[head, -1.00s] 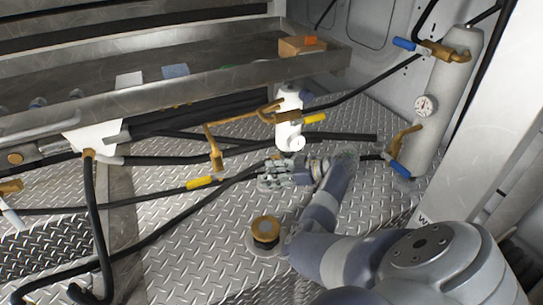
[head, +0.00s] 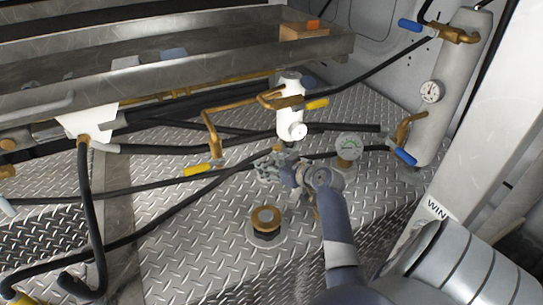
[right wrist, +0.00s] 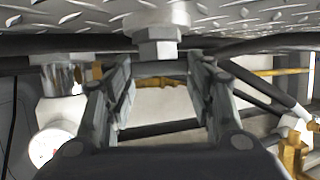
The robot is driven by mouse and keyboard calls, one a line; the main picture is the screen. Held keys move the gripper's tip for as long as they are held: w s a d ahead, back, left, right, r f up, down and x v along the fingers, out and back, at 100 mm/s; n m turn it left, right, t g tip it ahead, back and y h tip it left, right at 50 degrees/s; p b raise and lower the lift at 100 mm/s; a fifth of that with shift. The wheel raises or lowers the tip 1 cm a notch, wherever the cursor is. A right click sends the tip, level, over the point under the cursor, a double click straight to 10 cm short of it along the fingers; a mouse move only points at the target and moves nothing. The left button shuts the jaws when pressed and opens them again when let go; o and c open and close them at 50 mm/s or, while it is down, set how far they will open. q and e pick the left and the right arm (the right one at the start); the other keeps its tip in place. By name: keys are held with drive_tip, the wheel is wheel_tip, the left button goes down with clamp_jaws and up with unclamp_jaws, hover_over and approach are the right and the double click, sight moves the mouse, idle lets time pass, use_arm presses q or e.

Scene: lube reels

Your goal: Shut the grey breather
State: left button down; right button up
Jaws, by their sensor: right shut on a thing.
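A pale grey hex fitting on a round collar, which appears to be the grey breather (right wrist: 157,48), shows at the top middle of the right wrist view against the diamond plate. My right gripper (head: 270,168) is low over the plate in the middle of the head view. In the right wrist view its fingers (right wrist: 160,72) reach up to the fitting, one on each side, closed on it. In the head view the fingers and wrist hide most of the fitting. My left gripper is not in view.
A brass cap (head: 266,219) stands in front of my right gripper. A white filter housing (head: 290,118) with brass pipes is just behind. Black hoses (head: 150,189) cross the plate. A grey cylinder (head: 440,100) stands at right.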

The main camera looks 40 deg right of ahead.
drive_tip(key=shift+a+r+m+h+p, duration=0.1)
drive_tip(key=shift+a+m+h+p, duration=0.2)
drive_tip(key=shift+m+h+p, duration=0.85)
drive_tip(key=shift+f+m+g+h+p, duration=0.2)
drive_tip(key=shift+m+g+h+p, duration=0.25)
drive_tip(key=shift+h+p, duration=0.4)
drive_tip(key=o, duration=1.1)
drive_tip(key=shift+c, duration=0.2)
